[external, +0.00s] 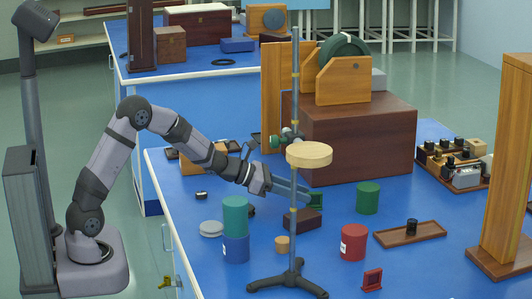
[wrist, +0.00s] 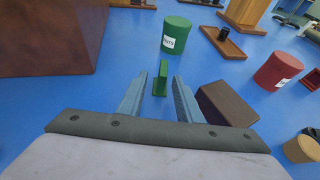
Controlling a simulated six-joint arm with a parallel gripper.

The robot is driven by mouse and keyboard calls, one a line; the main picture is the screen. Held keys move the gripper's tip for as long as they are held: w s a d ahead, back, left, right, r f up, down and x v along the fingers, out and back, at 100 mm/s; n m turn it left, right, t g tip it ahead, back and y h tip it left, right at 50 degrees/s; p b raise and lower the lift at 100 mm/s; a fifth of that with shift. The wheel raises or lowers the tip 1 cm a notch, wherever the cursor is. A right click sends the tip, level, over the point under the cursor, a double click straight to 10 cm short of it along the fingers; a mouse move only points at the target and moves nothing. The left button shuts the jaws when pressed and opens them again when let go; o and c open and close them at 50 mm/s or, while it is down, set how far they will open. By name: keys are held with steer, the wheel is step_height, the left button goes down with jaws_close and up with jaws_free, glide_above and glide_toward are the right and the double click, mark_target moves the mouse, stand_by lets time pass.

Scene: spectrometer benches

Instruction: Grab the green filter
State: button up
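The green filter (wrist: 161,78) is a small upright green plate on a foot, standing on the blue bench top. In the wrist view it shows between and slightly beyond the tips of my gripper (wrist: 158,88), with blue gaps on both sides. My gripper is open and empty. In the external view the green filter (external: 316,201) is at the fingertips of my gripper (external: 306,195), partly hidden. The external view does not show clearly whether they touch.
A dark brown block (wrist: 226,104) lies close to the right finger. A green canister (wrist: 176,36) stands beyond the filter. The stand's pole (external: 294,220) is in front of my gripper in the external view. A large brown box (wrist: 50,35) is at left.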

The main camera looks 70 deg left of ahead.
mark_target(322, 208)
steer(key=shift+d+p+x, duration=0.1)
steer(key=shift+p+x, duration=0.35)
steer(key=shift+x, duration=1.4)
steer(key=shift+d+p+x, duration=0.15)
steer(key=shift+p+x, duration=0.3)
steer(key=shift+x, duration=1.35)
steer(key=shift+r, duration=0.2)
jaws_close()
